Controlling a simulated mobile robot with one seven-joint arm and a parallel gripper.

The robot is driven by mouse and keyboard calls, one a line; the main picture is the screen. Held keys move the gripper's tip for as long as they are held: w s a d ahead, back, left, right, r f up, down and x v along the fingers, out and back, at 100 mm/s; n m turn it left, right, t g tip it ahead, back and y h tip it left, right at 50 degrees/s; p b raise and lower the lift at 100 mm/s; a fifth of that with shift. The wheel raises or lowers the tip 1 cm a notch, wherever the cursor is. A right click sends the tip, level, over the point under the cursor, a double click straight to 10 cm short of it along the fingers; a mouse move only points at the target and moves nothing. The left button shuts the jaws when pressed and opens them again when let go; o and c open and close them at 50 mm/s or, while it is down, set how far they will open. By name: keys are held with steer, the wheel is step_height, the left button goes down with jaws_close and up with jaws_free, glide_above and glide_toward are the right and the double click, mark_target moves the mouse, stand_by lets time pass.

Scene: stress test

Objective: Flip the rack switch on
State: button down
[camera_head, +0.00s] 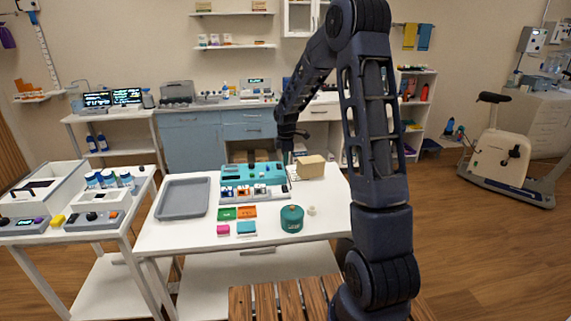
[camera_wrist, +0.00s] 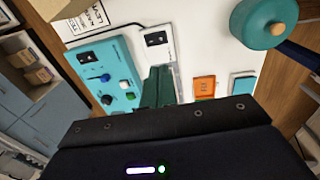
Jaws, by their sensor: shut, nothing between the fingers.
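A teal panel (camera_head: 240,174) stands at the back of the white table in the head view. The wrist view shows the teal panel (camera_wrist: 103,60) at upper left, with a dark switch plate, a blue knob, a white button and a black knob. A small white box with a black switch plate (camera_wrist: 156,38) sits beside it, with a cable attached. I cannot tell which switch is the rack switch, nor its position. My gripper (camera_wrist: 160,70) is shut and empty, its fingers between the panel and the orange block; in the head view it (camera_head: 288,154) is above the panel's right end.
A grey tray (camera_head: 183,198) lies left of the panel. An orange block (camera_head: 246,212), other coloured blocks and a teal round pot (camera_head: 292,218) lie in front. A beige box (camera_head: 311,166) stands at right. The table's front left is clear.

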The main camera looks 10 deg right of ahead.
mark_target(285, 186)
steer(key=shift+w, duration=0.1)
steer(key=shift+w+r+t, duration=0.1)
steer(key=shift+w+t, duration=0.2)
steer(key=shift+w, duration=0.3)
steer(key=f, duration=0.4)
steer(key=w+f, duration=0.1)
steer(key=f, duration=0.4)
steer(key=w+f, duration=0.1)
steer(key=f, duration=0.4)
stand_by(0.3)
